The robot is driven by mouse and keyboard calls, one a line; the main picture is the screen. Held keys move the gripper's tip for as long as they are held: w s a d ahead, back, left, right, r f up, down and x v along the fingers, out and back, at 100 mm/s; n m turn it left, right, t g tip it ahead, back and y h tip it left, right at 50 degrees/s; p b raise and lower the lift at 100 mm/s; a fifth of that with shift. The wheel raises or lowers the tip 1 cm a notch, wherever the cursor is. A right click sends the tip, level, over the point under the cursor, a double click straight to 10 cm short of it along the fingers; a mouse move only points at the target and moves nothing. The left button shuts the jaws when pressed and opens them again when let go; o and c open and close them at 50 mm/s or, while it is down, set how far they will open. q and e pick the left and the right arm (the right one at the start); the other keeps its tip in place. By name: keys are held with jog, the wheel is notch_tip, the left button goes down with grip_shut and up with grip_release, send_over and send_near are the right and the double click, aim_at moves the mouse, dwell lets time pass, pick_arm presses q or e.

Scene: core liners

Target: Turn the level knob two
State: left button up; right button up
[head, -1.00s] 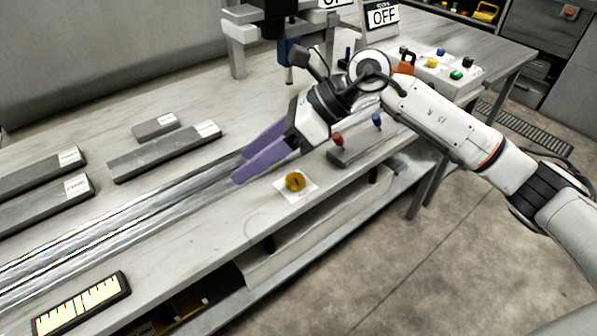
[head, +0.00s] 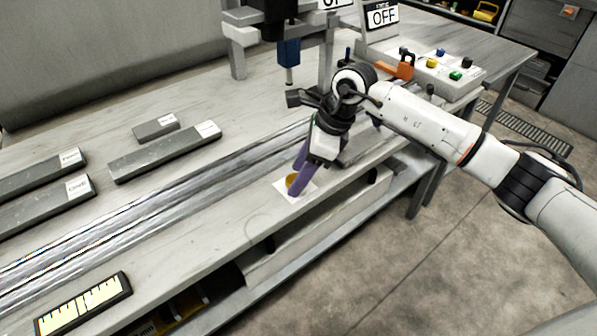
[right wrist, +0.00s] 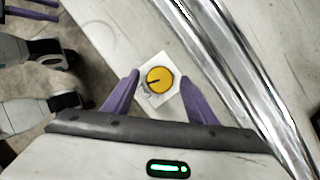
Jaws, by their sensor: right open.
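The yellow round knob (right wrist: 159,80) sits on a white square plate (right wrist: 169,95) on the bench, with a dark pointer line across its face. In the head view the knob (head: 291,181) is partly hidden behind the purple fingers of my right gripper (head: 298,179). In the right wrist view my right gripper (right wrist: 160,92) is open, with one finger on each side of the knob. A gap shows between each finger and the knob, so it is not gripped.
Metal rails (head: 150,211) run along the bench. Grey labelled blocks (head: 165,152) lie behind them. A meter panel (head: 82,304) lies at the front left.

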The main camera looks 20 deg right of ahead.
jog(key=shift+a+f, duration=0.1)
jog(key=shift+f, duration=0.1)
jog(key=c, duration=1.1)
jog(key=shift+o, duration=0.2)
jog(key=shift+s+a+m+t+h+b, duration=0.1)
jog(key=shift+m+t+h+b, duration=0.45)
jog(key=shift+m, duration=1.95)
jog(key=shift+t, duration=0.25)
jog(key=o, duration=1.1)
jog(key=shift+c, duration=0.2)
jog(key=v, duration=1)
jog(key=shift+r, duration=0.2)
